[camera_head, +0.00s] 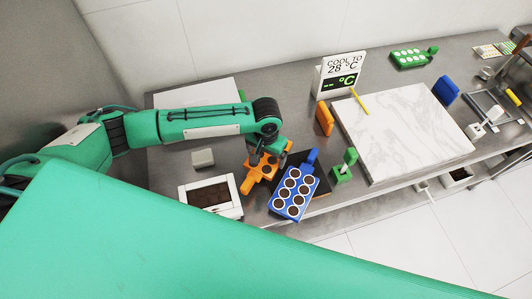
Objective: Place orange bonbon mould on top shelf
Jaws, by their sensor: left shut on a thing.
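The orange bonbon mould (256,173) is on the left part of the steel worktop, between a white-framed tray and a blue mould. It is an orange piece with dark round cavities, partly covered by my left gripper. My left gripper (265,158) reaches down over it from the left and is shut on it. Whether the mould touches the worktop cannot be told. My right gripper is out of view. No top shelf can be made out; a lower shelf (335,222) shows under the worktop's front edge.
A blue mould (295,193) with dark round cavities lies close to the right of the orange one. The white-framed tray (210,196) is to its left. A marble slab (408,135), a temperature sign (342,74) and a green mould (409,58) stand farther right.

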